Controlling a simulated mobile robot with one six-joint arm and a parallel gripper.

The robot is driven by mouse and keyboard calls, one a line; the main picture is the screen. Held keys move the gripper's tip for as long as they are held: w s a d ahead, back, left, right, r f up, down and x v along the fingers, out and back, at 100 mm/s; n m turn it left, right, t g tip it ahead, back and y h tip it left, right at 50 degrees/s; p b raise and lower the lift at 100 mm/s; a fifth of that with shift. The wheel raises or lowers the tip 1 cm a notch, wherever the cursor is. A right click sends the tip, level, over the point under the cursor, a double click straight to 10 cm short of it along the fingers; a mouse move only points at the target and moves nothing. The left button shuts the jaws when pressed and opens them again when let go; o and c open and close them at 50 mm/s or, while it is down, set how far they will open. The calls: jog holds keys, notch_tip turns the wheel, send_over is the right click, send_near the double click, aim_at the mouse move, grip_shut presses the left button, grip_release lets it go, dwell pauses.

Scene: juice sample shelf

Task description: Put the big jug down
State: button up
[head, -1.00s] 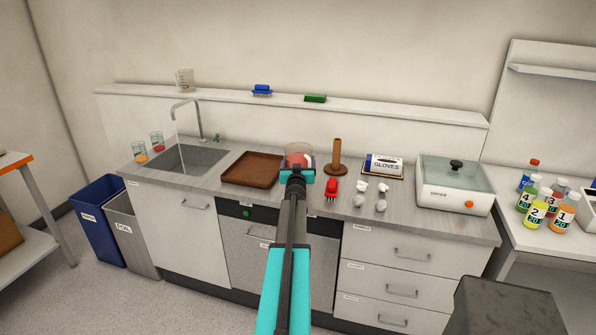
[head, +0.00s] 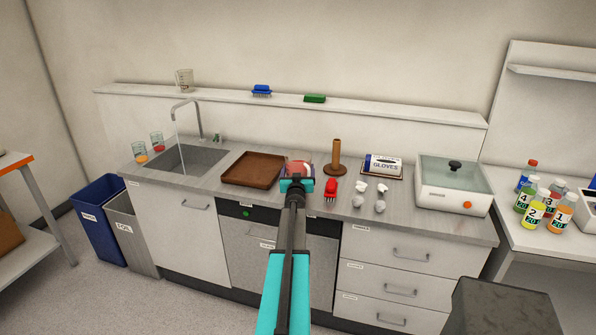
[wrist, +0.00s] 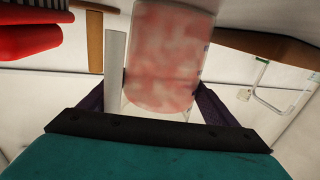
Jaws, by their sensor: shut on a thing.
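The big jug (head: 299,169) is clear with a mottled pink-red inside. It is at the front edge of the counter, between the brown tray and the wooden peg stand. My gripper (head: 296,185) is shut on it from the front and hides its lower part in the head view. In the wrist view the jug (wrist: 168,55) sits between the two dark fingers (wrist: 165,105). I cannot tell whether its base touches the counter (head: 225,192).
The brown tray (head: 235,181) is close on the left. The peg stand (head: 336,158) and a red brush (head: 331,190) are close on the right, then crumpled white pieces (head: 359,202), a gloves box (head: 383,164) and a lidded appliance (head: 440,197). The sink (head: 185,160) is farther left.

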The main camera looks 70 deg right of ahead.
jog(key=o, duration=1.1)
jog(key=shift+r, duration=0.1)
jog(key=shift+a, duration=0.25)
jog(key=shift+b+v, duration=0.55)
jog(key=shift+v, duration=0.75)
jog(key=shift+b+v, duration=1.35)
jog(key=shift+v, duration=3.15)
jog(key=shift+s, duration=0.1)
